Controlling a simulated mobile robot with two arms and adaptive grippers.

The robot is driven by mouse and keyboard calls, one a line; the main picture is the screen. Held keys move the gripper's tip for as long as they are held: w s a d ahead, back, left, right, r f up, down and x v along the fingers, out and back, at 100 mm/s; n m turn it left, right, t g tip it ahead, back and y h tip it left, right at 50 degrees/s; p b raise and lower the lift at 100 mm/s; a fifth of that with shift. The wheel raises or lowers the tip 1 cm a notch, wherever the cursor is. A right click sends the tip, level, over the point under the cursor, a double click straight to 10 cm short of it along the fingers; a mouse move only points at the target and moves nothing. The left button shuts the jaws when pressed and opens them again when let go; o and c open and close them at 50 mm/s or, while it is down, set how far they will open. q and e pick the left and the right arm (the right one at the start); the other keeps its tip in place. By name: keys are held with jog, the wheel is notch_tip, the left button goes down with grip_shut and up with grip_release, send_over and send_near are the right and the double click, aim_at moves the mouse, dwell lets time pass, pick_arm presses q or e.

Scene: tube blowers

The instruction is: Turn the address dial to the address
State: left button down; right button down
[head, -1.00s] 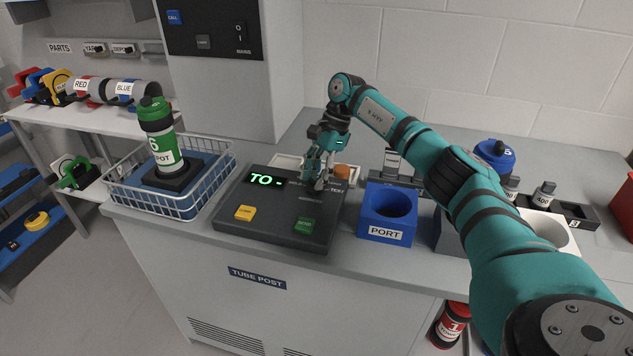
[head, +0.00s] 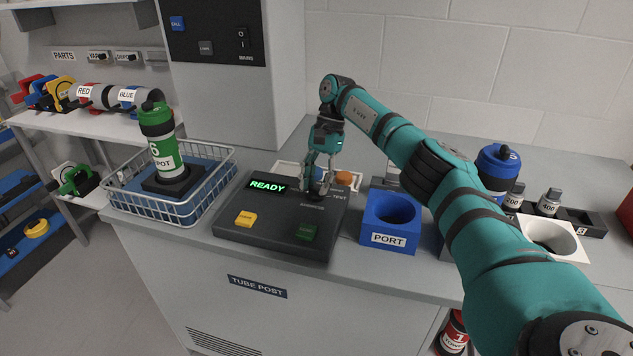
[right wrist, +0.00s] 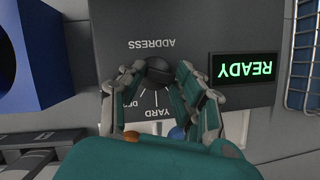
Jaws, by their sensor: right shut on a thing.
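The dark control panel (head: 275,240) lies on the counter. Its green display (head: 267,186) reads READY. The black address dial (right wrist: 158,70) sits under the upside-down word ADDRESS in the right wrist view, with YARD and other partly hidden labels around it. My right gripper (right wrist: 157,76) is shut on the dial, one finger on each side. In the head view my right gripper (head: 317,190) comes down on the panel's upper right and hides most of the dial. Which label the dial points at is hard to tell. My left gripper is not in view.
A yellow button (head: 246,219) and a green button (head: 306,232) are on the panel's front. The blue PORT block (head: 390,239) stands right of the panel. A wire basket (head: 205,199) with a green-capped tube (head: 160,140) stands to the left.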

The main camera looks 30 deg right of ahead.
jog(key=c, duration=1)
grip_release()
jog(key=shift+o, duration=0.2)
jog(key=v, duration=0.7)
jog(key=shift+r, duration=0.25)
jog(key=shift+d, duration=0.1)
